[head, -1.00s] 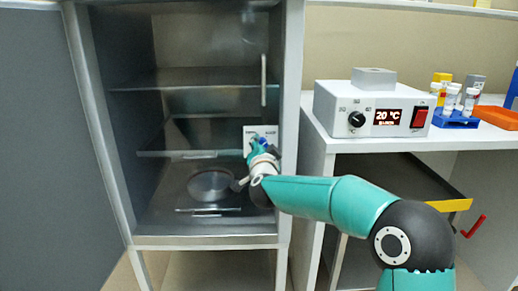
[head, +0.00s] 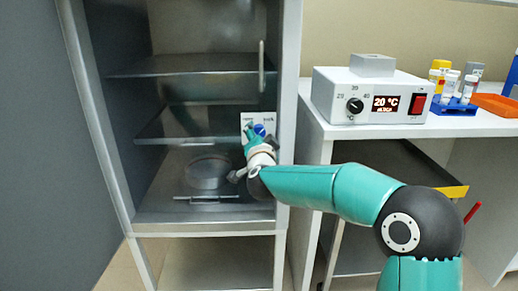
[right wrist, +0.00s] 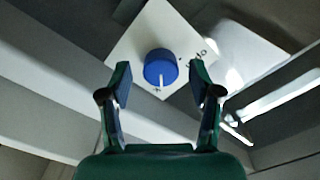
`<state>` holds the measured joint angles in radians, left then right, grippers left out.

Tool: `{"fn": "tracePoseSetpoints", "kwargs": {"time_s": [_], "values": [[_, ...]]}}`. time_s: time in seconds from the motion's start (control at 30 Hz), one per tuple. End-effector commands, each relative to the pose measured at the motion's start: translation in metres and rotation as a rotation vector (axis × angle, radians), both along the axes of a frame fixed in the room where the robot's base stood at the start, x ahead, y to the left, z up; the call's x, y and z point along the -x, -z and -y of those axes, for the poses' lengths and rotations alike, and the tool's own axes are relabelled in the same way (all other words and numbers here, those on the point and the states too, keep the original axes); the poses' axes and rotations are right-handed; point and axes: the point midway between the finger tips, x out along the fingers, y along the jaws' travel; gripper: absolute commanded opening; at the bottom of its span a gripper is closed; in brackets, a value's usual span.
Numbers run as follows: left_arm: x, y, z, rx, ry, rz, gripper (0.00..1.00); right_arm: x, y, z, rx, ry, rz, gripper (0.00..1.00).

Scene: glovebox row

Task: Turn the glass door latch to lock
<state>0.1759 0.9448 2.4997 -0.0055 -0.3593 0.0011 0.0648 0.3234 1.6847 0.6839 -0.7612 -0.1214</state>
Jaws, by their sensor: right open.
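The latch is a round blue knob (head: 260,130) on a white plate (head: 246,118) at the right side of the glass-fronted cabinet door. The plate carries lettering that reads like "lock" on its right. In the right wrist view the knob (right wrist: 160,62) shows a white pointer line facing a small mark on the plate. My right gripper (head: 250,133) is at the plate in the head view. In the right wrist view my right gripper (right wrist: 160,72) is open, a finger to each side of the knob, with gaps visible; contact cannot be told. My left gripper is not seen.
A vertical door handle (head: 262,66) is above the plate. A round dish (head: 207,171) sits inside the cabinet. On the right, a white heater box (head: 370,97) showing 20 °C and a blue tube rack (head: 453,106) stand on a white bench (head: 488,126).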

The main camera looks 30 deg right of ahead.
Motion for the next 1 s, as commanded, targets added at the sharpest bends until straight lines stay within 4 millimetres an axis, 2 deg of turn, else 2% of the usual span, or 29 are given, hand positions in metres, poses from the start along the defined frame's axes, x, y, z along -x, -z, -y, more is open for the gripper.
{"fn": "tracePoseSetpoints", "kwargs": {"time_s": [0.3,0.5,0.7,1.0], "values": [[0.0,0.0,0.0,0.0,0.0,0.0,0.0,0.052,0.0,-0.034,0.0,-0.005,-0.001,0.63],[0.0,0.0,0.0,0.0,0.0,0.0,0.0,0.077,0.001,-0.05,0.0,-0.005,-0.001,0.63],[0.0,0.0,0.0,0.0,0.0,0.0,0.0,0.086,0.001,-0.055,0.0,-0.003,-0.002,0.63],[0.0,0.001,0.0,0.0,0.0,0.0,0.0,0.086,0.001,-0.055,0.0,-0.003,-0.002,0.63]]}}
